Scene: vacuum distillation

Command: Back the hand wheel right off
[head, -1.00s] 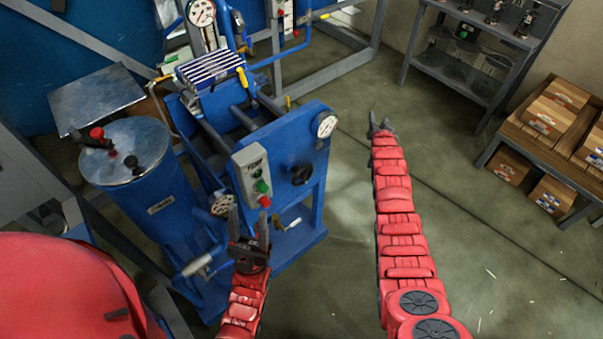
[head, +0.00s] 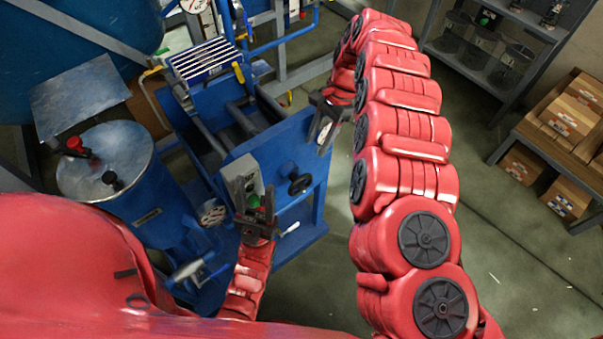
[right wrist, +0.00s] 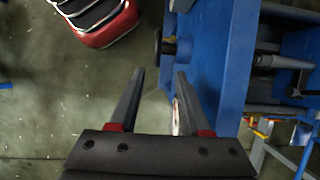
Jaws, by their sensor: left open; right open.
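The black hand wheel (head: 300,183) sits on the front face of the blue press frame (head: 275,140). In the right wrist view, a dark wheel-like part (right wrist: 165,45), apparently the hand wheel, projects from the blue panel beyond my fingertips. My right gripper (head: 324,135) is open by the panel's upper right corner, above and right of the wheel and apart from it. Its spread, empty fingers show in the right wrist view (right wrist: 160,75). My left gripper (head: 253,200) is open in front of the grey control box (head: 243,178), left of the wheel, partly hiding the box.
A crank handle (head: 290,228) sticks out below the wheel. A blue drum with a metal lid (head: 105,160) stands left. Boxes on a wooden rack (head: 540,140) stand right. The floor right of the press is clear.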

